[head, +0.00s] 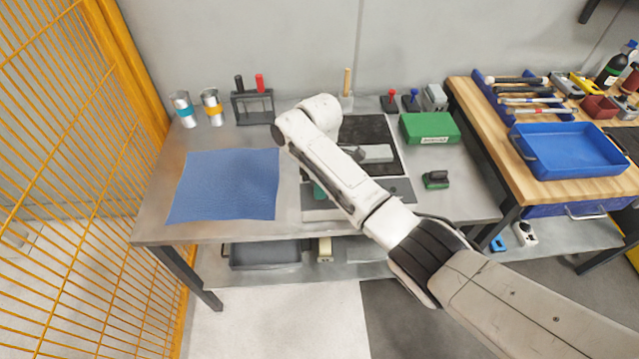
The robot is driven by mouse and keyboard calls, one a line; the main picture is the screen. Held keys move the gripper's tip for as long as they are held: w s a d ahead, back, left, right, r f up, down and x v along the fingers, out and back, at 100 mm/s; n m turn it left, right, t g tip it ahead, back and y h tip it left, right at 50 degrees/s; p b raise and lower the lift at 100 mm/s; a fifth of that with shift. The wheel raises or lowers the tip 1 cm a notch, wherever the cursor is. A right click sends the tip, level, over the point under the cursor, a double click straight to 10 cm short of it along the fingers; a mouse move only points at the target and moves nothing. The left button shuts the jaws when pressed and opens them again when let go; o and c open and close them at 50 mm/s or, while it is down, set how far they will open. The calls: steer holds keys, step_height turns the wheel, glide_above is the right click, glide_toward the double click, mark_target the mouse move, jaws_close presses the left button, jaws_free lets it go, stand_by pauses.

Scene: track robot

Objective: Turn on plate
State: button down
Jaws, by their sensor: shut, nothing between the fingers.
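A dark flat plate (370,131) lies on the steel workbench (460,205), right of the middle. A grey block-like part (376,153) shows on or above it. My white arm reaches in from the lower right and crosses in front of the plate's left part. My gripper cannot be made out; the arm's end seems hidden behind its own link. Whether anything touches the plate cannot be told.
A blue mat (226,184) lies left, two cans (212,107) and a rack (253,106) behind it. A green box (429,128) and small green object (435,180) stand right. A wooden bench (475,135) holds a blue tray (568,150). A yellow fence (70,150) bounds the left.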

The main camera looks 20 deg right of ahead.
steer(key=shift+s, duration=0.1)
steer(key=shift+s+f+t+p, duration=0.15)
steer(key=shift+t+p, duration=0.15)
steer(key=shift+p, duration=0.2)
steer(key=shift+f, duration=0.1)
steer(key=shift+b, duration=0.35)
steer(key=shift+w, duration=0.3)
steer(key=shift+w+d+b, duration=0.25)
steer(key=shift+w+b, duration=0.3)
steer(key=shift+w, duration=0.05)
steer(key=shift+r, duration=0.2)
